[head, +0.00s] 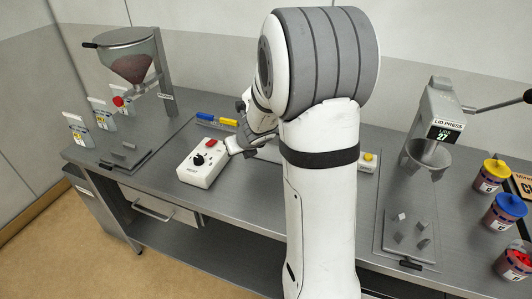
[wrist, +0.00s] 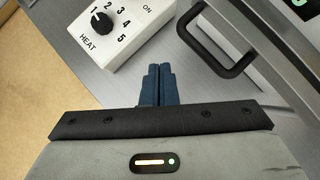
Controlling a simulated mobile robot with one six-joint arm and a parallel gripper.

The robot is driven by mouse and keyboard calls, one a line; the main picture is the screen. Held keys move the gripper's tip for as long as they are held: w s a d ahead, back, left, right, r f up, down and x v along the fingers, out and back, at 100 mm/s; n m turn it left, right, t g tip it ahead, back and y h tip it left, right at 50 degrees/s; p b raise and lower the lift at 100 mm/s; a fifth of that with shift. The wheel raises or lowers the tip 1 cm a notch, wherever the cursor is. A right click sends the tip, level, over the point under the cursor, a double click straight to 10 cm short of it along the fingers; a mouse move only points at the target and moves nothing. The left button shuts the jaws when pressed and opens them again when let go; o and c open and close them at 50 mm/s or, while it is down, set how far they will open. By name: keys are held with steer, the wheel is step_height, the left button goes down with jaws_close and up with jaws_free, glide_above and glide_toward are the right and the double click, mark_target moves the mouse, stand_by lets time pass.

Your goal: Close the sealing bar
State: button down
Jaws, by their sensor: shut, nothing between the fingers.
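In the wrist view a black U-shaped handle (wrist: 222,52) stands on a grey metal part (wrist: 265,48) at the upper right, which looks like the sealing bar. How far this part is open or tilted I cannot tell. My gripper (wrist: 157,72) has its dark blue fingers together and empty, to the left of and below the handle and apart from it in the picture. The white heat control box (wrist: 108,28) with a black dial is at the upper left. It also shows in the head view (head: 202,165), where my arm hides most of the sealer.
On the bench in the head view, a hopper (head: 130,62) stands at the back left and a lid press (head: 436,115) at the right. Several coloured-lid jars (head: 505,212) line the right edge. Blue and yellow blocks (head: 216,119) lie behind the heat box.

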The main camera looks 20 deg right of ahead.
steer(key=s+a+r+n+y+p, duration=0.2)
steer(key=s+a+r+n+p, duration=0.1)
steer(key=s+a+r+n, duration=0.75)
steer(key=s+d+f+n+g+h+b, duration=0.1)
steer(key=s+n+g+b, duration=0.1)
steer(key=s+n, duration=0.7)
steer(key=s+d+n+g+h+b, duration=0.1)
steer(key=s+d+n+g+b, duration=0.1)
steer(key=s+n, duration=0.8)
steer(key=n+b, duration=0.1)
steer(key=n, duration=0.4)
steer(key=shift+f+n+h, duration=0.3)
steer(key=shift+f+n, duration=0.05)
steer(key=shift+f, duration=0.05)
